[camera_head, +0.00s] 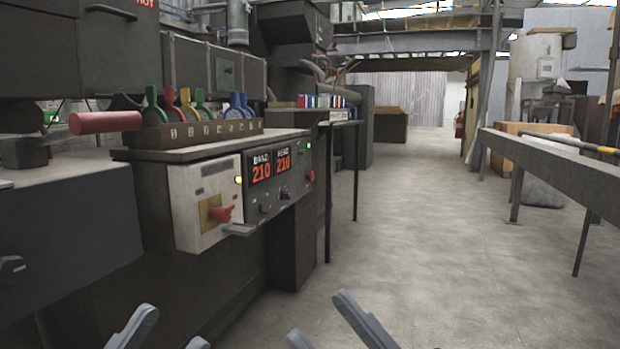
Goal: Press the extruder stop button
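The extruder control panel (262,195) is on the left, on the front of a dark machine. At its right end is a small red button (311,176), likely the stop button, below a small green one (308,145). Two red displays (262,172) read 210, with dark knobs (265,205) under them. My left gripper (167,336) shows only its fingertips at the bottom edge, spread apart and empty. My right gripper (331,326) is also at the bottom edge, fingertips apart and empty. Both are well in front of the panel and touch nothing visible.
A white box with a red rotary switch (222,213) juts out left of the displays. A red-handled lever (105,122) sticks out at far left. A thin-legged shelf (338,117) stands just beyond the panel. A long metal rail (560,164) runs at right. The middle floor (410,240) is clear.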

